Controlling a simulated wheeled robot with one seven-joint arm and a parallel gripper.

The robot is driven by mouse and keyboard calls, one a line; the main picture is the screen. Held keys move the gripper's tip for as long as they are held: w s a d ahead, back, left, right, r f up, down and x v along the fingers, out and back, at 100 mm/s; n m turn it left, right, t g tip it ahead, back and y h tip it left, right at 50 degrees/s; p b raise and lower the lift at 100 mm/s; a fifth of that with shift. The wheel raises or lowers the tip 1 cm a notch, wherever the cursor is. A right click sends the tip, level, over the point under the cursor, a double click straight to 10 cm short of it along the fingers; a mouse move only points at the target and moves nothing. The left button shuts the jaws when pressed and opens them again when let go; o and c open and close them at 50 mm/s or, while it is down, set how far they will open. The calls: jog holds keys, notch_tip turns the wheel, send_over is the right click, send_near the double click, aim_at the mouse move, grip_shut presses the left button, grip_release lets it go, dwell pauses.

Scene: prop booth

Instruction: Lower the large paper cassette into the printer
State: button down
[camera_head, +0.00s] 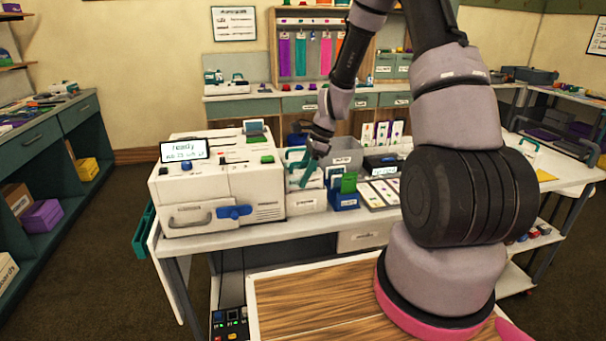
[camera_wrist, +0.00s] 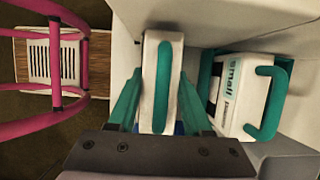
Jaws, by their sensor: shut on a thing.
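The printer (camera_head: 215,188) is a cream machine at the left end of the white table, with a small screen on top. My gripper (camera_head: 303,180) is just right of it, above a cream holder. In the wrist view my teal fingers (camera_wrist: 160,95) are shut on a white block with a teal strip (camera_wrist: 150,55), which looks like a paper cassette. Its label is hidden, so I cannot tell its size. A white cassette marked "small" (camera_wrist: 240,95), with a teal handle, lies to the right of my fingers. In the head view my gripper hides most of the held piece.
A blue holder with green cards (camera_head: 345,195), a grey bin (camera_head: 346,152) and card trays (camera_head: 378,193) stand close on the right. In the wrist view a pink tubular frame (camera_wrist: 55,65) is at the left. The table's front strip is clear.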

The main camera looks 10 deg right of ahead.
dwell(0.3)
jog(key=shift+c, duration=1.2)
grip_release()
jog(key=v, duration=1)
jog(key=shift+d+r, duration=0.15)
jog(key=shift+r, duration=0.2)
